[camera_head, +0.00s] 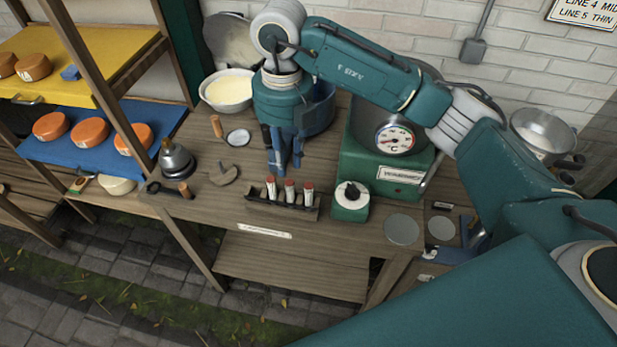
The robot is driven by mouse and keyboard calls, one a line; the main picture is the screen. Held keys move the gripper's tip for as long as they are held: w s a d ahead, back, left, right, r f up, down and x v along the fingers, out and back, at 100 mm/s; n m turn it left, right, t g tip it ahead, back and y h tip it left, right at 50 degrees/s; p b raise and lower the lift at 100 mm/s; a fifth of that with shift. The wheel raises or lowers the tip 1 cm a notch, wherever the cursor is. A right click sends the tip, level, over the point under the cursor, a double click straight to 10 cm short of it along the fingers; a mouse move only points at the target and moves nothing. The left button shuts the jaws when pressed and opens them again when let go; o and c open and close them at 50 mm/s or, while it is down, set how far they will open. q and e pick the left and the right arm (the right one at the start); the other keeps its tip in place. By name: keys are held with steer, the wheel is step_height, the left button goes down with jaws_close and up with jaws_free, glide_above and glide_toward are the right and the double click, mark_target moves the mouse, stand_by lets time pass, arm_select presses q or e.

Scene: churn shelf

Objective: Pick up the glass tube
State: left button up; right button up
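Three small tubes with dark red tops and pale labels stand upright in a dark rack (262,207) near the front edge of the wooden bench. They are the left tube (271,188), the middle tube (290,191) and the right tube (308,194). My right gripper (284,170) points down just behind and above the tubes in the picture. Its blue fingers are close together and nothing shows between them. I cannot tell how far apart they are. Whether a fingertip touches a tube is unclear. My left gripper is not in view.
A green heater with a dial (396,138) and a small green box with a knob (350,200) stand right of the rack. A metal bell-shaped object (176,160) and a white bowl (228,90) are left. Round discs (402,229) lie at the right front.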

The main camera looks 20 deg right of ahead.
mark_target(290, 183)
steer(key=shift+d+f+p, duration=0.1)
steer(key=shift+f+p, duration=0.25)
steer(key=shift+f, duration=0.2)
step_height(290, 183, down, 3)
steer(key=shift+f+p, duration=0.2)
steer(key=shift+p, duration=0.2)
steer(key=shift+f, duration=0.25)
step_height(290, 183, down, 4)
steer(key=p, duration=0.2)
steer(key=shift+f+p, duration=0.15)
steer(key=shift+p, duration=0.25)
steer(key=shift+f, duration=0.45)
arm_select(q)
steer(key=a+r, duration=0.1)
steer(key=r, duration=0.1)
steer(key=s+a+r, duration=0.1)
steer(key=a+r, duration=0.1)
arm_select(e)
jaws_close()
